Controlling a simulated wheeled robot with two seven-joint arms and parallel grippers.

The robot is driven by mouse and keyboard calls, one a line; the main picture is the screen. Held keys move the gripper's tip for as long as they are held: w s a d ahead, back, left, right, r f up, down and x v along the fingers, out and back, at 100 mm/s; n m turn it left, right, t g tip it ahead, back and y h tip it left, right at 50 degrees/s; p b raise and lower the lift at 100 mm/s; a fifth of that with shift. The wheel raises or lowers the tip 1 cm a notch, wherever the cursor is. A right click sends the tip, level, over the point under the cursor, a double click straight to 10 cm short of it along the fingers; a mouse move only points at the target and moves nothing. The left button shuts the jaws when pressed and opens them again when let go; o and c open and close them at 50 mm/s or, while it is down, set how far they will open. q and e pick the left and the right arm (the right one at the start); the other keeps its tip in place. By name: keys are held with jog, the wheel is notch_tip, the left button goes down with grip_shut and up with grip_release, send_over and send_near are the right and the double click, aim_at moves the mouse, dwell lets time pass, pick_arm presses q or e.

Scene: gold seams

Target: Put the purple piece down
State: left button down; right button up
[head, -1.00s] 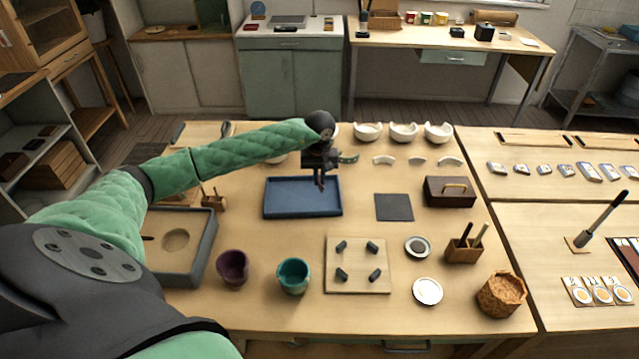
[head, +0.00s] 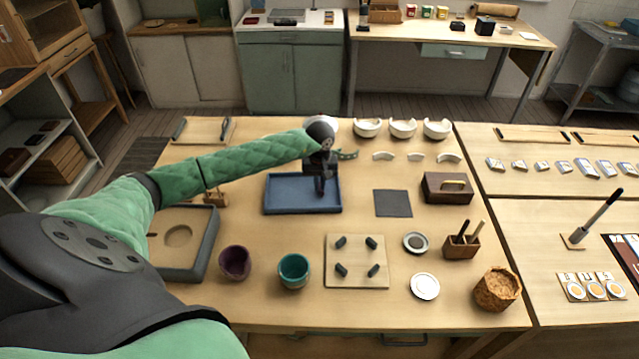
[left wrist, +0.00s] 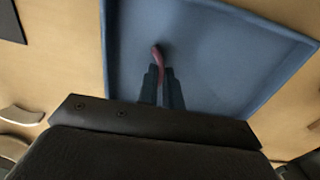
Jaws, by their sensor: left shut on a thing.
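My left gripper (head: 320,191) is over the blue tray (head: 275,197) on the table. In the left wrist view its two fingers (left wrist: 163,85) are shut on the thin, curved purple piece (left wrist: 157,55), which sticks out past the fingertips. Blue tray floor lies under the piece; I cannot tell whether the piece touches it. In the head view the piece is too small or hidden to make out. My right gripper is not in view.
A dark square mat (head: 393,203) lies right of the tray. A purple cup (head: 234,262), a teal cup (head: 294,271) and a pegged board (head: 357,280) stand in front. White bowls and curved white pieces (head: 416,157) are behind and to the right.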

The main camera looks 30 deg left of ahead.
pick_arm(q)
jog(key=shift+f, duration=0.1)
jog(key=c, duration=1.7)
grip_release()
jog(key=shift+o, duration=0.7)
